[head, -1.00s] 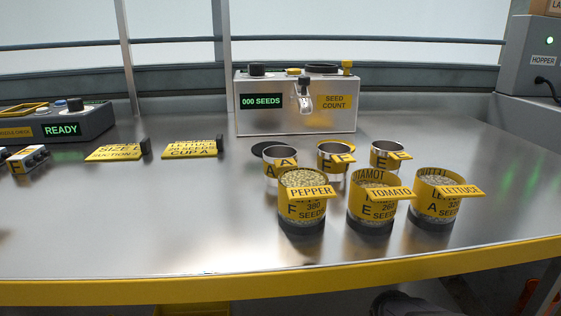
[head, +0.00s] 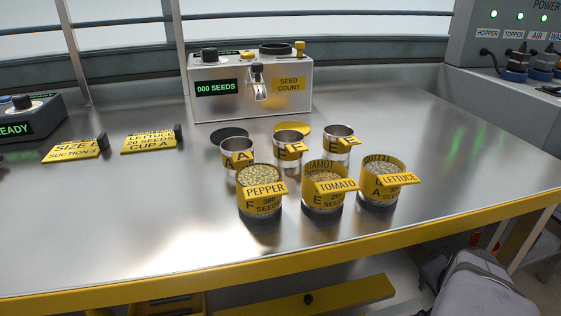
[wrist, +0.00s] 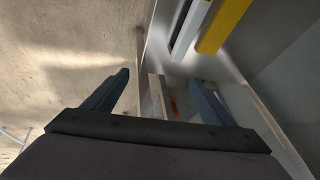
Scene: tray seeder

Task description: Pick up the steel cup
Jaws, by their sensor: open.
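Three small steel cups with yellow letter tags stand in a row on the steel table in the head view. The left steel cup (head: 238,146) is tagged A, the middle steel cup (head: 289,138) F and the right steel cup (head: 340,132) E. Their lower parts are partly hidden by yellow seed tins in front. No cup shows in the wrist view, and the gripper is away from the cups.
Filled seed tins for pepper (head: 260,207), tomato (head: 321,203) and lettuce (head: 379,192) stand in front of the cups. The table's right side (head: 440,135) is clear.

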